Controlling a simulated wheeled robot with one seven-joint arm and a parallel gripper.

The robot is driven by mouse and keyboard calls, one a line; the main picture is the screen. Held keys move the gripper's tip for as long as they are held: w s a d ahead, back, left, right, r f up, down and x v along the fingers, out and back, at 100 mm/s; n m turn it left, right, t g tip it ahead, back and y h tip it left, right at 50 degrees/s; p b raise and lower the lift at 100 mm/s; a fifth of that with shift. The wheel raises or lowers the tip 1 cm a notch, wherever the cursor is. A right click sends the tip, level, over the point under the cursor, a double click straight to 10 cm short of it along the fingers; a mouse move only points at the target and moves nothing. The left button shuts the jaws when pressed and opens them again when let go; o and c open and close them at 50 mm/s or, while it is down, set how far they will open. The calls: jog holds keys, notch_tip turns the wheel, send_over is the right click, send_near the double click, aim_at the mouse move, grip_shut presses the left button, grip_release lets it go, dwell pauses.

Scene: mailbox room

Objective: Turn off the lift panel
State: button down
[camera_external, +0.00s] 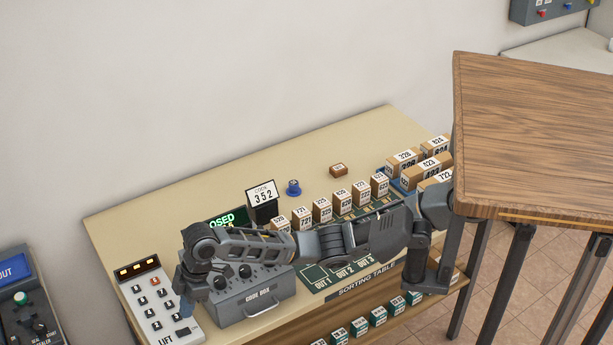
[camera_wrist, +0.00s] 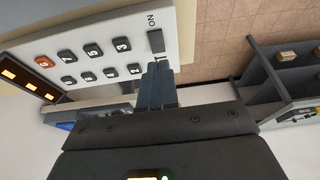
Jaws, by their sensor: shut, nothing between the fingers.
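The lift panel (camera_external: 160,310) is a white slab at the front left of the sorting table, with dark buttons, one orange-red button and a dark display (camera_external: 137,269) showing lit orange marks. In the wrist view the panel (camera_wrist: 110,40) fills the upper left, its display (camera_wrist: 22,80) also lit orange. A dark rectangular switch (camera_wrist: 156,40) sits near the panel's end beside the ON lettering. My gripper (camera_wrist: 158,68) is shut and empty, its blue-grey fingertips over the panel close to the switch; contact cannot be told. In the external view my gripper (camera_external: 186,308) points down at the panel's right edge.
A grey code box (camera_external: 250,300) stands right of the panel, under my arm. A blue OUT panel (camera_external: 15,272) is at far left. A wooden table (camera_external: 535,130) stands right.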

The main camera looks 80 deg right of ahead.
jog(key=v, duration=0.8)
jog(key=shift+f+b, duration=0.15)
jog(key=shift+b, duration=0.3)
jog(key=b, duration=0.2)
jog(key=w+b, duration=0.1)
jog(key=b, duration=0.1)
jog(key=shift+w+a+r, duration=0.15)
jog(key=shift+a+r, duration=0.15)
send_near(179, 333)
jog(key=x, duration=0.5)
jog(key=shift+w+f, duration=0.15)
jog(key=shift+w, duration=0.05)
jog(key=shift+a+f, duration=0.1)
jog(key=shift+f, duration=0.5)
